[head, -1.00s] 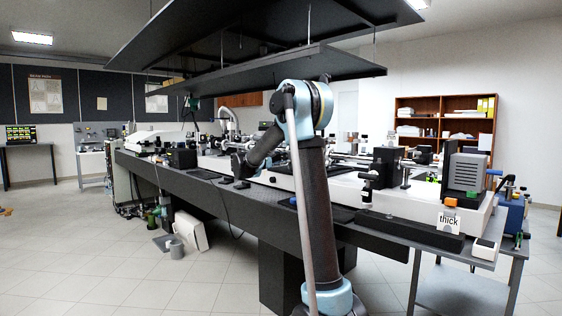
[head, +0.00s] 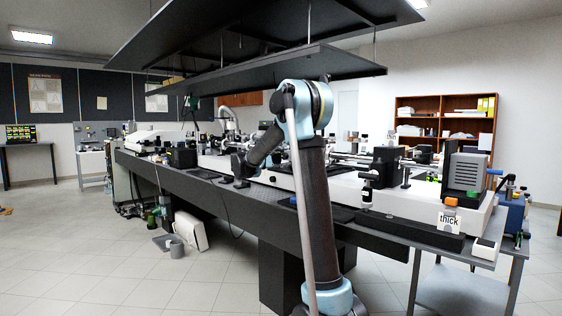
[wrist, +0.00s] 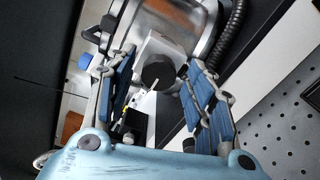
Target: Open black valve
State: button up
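The wrist view shows a round black knob (wrist: 157,70), likely the black valve, with a short pale pin or lever on its front. It sits on a white block (wrist: 150,45). My gripper (wrist: 161,60) is open, its blue-padded fingers on the left and right of the knob with visible gaps on both sides. Nothing is held. In the head view my gripper (head: 240,168) is small and dark over the front edge of the long bench, and the knob cannot be made out there.
The long black optical bench (head: 385,232) carries many instruments. A ribbed dark hose (wrist: 232,35) and a perforated plate (wrist: 285,125) lie right of the gripper in the wrist view. An overhead shelf (head: 290,68) hangs above.

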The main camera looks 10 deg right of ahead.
jog(key=v, duration=1.2)
jog(key=shift+d, duration=0.1)
jog(key=s+d+f+m+g+y, duration=0.2)
jog(key=s+d+f, duration=0.25)
jog(key=s, duration=0.35)
jog(key=s+d+f+m+g+y, duration=0.1)
jog(key=s+d+f+g+y, duration=0.1)
jog(key=s+d+f, duration=0.35)
jog(key=s+d+f+m+g+y, duration=0.25)
jog(key=s+d, duration=0.35)
jog(key=s, duration=0.4)
jog(key=s+a+f+m+g+y, duration=0.1)
jog(key=s+a+f+m+y, duration=0.1)
jog(key=s+f, duration=0.8)
jog(key=s+a+f+m+g+y, duration=0.1)
jog(key=s+a+f+y, duration=0.3)
jog(key=s+f, duration=0.6)
jog(key=s+m+y, duration=0.1)
jog(key=s+y, duration=0.1)
jog(key=s, duration=0.4)
jog(key=shift+a+f+m, duration=0.3)
jog(key=shift+a+m, duration=0.05)
